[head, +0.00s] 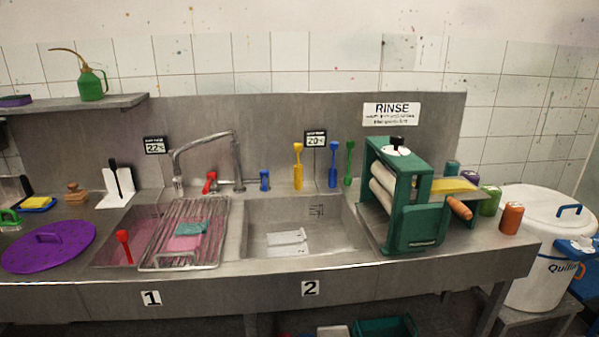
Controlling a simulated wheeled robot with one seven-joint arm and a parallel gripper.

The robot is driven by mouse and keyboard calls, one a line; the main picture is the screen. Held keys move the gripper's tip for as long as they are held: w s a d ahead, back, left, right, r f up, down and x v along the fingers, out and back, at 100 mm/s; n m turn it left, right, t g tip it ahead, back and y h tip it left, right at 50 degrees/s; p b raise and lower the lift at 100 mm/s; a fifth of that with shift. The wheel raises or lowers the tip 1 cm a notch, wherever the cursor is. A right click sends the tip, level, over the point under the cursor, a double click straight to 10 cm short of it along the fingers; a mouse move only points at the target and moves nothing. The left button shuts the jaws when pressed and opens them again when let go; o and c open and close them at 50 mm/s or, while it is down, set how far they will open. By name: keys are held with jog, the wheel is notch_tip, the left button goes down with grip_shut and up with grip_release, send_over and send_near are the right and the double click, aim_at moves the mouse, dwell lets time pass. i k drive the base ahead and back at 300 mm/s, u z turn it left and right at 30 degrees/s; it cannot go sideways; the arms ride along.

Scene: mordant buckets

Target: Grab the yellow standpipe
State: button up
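The yellow standpipe (298,168) stands upright on the steel ledge behind the right-hand sink (258,228), against the backsplash. A blue standpipe (333,165) and a green one (349,164) stand apart from it to its right. A short blue tap handle (264,180) is to its left. Nothing visibly covers the yellow standpipe. My gripper is not in view.
A faucet (238,160) rises left of the standpipes. A green wringer (420,222) with rollers stands right of the sink. A wire rack (163,230) lies across the left sink. Cans, including an orange one (511,218), stand at the right end.

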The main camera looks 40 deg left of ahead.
aim_at(298, 147)
jog(key=u, duration=0.85)
jog(key=i, duration=1.4)
jog(key=u, duration=0.45)
